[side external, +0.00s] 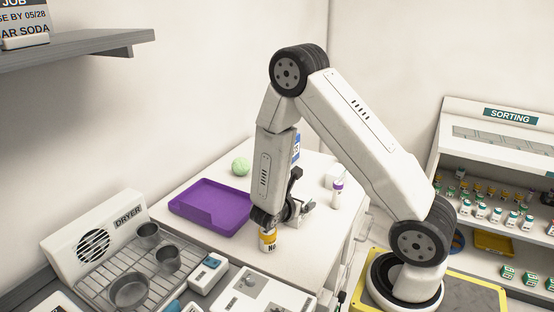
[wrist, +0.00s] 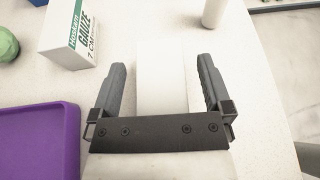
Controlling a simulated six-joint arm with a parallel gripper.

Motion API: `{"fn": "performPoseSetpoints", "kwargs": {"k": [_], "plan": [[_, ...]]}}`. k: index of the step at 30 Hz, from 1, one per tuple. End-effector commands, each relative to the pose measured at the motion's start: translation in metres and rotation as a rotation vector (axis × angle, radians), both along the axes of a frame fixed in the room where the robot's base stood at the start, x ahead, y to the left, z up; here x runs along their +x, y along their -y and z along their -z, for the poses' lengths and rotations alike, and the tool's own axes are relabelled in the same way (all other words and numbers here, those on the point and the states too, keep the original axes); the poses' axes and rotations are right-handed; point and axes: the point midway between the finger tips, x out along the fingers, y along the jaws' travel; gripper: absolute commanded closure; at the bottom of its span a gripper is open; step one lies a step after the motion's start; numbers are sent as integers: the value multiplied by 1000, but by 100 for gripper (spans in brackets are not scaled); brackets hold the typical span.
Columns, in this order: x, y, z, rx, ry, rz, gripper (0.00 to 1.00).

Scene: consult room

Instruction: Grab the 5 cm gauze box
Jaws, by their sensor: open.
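My gripper (wrist: 160,82) is open and points down low over the white worktop, with its two dark fingers apart. A plain white block (wrist: 163,80) lies between the fingers in the wrist view. No label shows on it, so I cannot tell whether it is the 5 cm gauze box. A white and dark green gauze box (wrist: 82,32) marked 7 cm stands ahead and to the left of the fingers. In the side view my gripper (side external: 290,212) is partly hidden by my own arm.
A purple tray (wrist: 40,145) lies left of my gripper, with a pale green ball (side external: 240,167) behind it. A bottle with a yellow label (side external: 268,241) stands close in front. A purple-banded white bottle (side external: 337,192) stands to the right. A dryer (side external: 95,240) is at front left.

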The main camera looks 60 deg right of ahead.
Motion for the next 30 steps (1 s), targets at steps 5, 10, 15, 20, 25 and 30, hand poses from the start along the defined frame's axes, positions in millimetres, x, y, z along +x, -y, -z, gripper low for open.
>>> {"fn": "performPoseSetpoints", "kwargs": {"k": [5, 10, 15, 20, 25, 30], "plan": [[0, 0, 0, 0, 0, 0, 0], [0, 0, 0, 0, 0, 0, 51], [0, 0, 0, 0, 0, 0, 93], [0, 0, 0, 0, 0, 0, 93], [0, 0, -2, -1, 0, 0, 93], [0, 0, -9, -1, 2, 0, 93]]}}
